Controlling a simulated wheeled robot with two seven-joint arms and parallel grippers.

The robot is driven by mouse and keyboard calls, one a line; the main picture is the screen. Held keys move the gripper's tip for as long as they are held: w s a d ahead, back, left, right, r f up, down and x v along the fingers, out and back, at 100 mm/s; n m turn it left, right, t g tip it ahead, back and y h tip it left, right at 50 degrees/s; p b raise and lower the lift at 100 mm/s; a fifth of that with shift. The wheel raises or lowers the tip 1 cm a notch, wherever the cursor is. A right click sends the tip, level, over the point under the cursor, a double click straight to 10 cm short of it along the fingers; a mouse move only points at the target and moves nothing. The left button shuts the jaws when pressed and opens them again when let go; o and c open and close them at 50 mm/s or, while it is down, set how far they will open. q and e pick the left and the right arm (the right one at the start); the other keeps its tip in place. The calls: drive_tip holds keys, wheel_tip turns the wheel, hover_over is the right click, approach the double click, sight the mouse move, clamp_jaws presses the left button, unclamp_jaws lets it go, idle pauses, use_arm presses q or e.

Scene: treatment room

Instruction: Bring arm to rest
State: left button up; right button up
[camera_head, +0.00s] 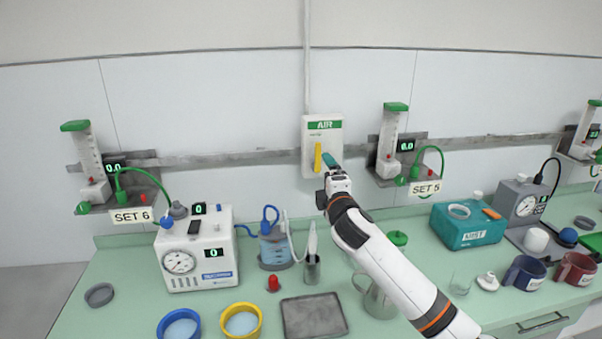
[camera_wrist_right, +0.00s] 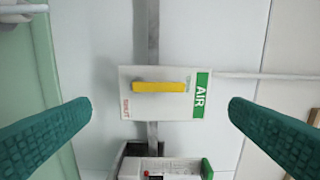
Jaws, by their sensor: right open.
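My right arm reaches up from the lower right in the head view, and its gripper (camera_head: 330,161) is in front of the white AIR box (camera_head: 322,130) on the wall. The box has a green AIR label and a yellow lever (camera_head: 318,158), which stands upright in the head view. In the right wrist view my right gripper (camera_wrist_right: 160,106) is open and empty, with its two green fingers wide apart. The AIR box (camera_wrist_right: 127,102) and yellow lever (camera_wrist_right: 162,87) show between and beyond the fingers, with no visible contact. My left gripper is not in view.
A wall rail carries the SET 6 flowmeter (camera_head: 92,165) and SET 5 flowmeter (camera_head: 388,145). Below, the green counter holds a white gauge machine (camera_head: 197,252), a metal jug (camera_head: 378,300) under my forearm, a grey tray (camera_head: 314,316) and a teal box (camera_head: 467,226).

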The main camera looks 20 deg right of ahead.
drive_tip(key=s+a+f+m+g+y, duration=0.1)
drive_tip(key=s+a+f+m+g, duration=0.25)
drive_tip(key=s+f, duration=0.45)
drive_tip(key=s+a+f+m+g+y, duration=0.15)
drive_tip(key=s+a+f, duration=0.4)
drive_tip(key=f, duration=0.55)
drive_tip(key=s+a+f+m+g+y, duration=0.1)
drive_tip(key=s+a+f+m+g, duration=0.15)
drive_tip(key=s, duration=0.75)
drive_tip(key=s+a+f+m+g, duration=0.1)
drive_tip(key=s+f+m+g, duration=0.25)
drive_tip(key=s, duration=0.55)
drive_tip(key=s+a+f+m+g+y, duration=0.1)
drive_tip(key=s+a+f+m+g, duration=0.15)
drive_tip(key=s, duration=0.75)
wheel_tip(320, 180, down, 30)
drive_tip(key=s+g+b, duration=0.1)
drive_tip(key=s+g, duration=0.1)
drive_tip(key=s+d+f, duration=0.1)
drive_tip(key=s+f, duration=0.6)
drive_tip(key=s, duration=0.1)
drive_tip(key=s+d+f+b, duration=0.1)
drive_tip(key=s+d+f, duration=0.1)
drive_tip(key=s+f, duration=0.5)
drive_tip(key=shift+s+d+f+g, duration=0.35)
drive_tip(key=shift+f+g, duration=0.1)
drive_tip(key=shift+f, duration=0.1)
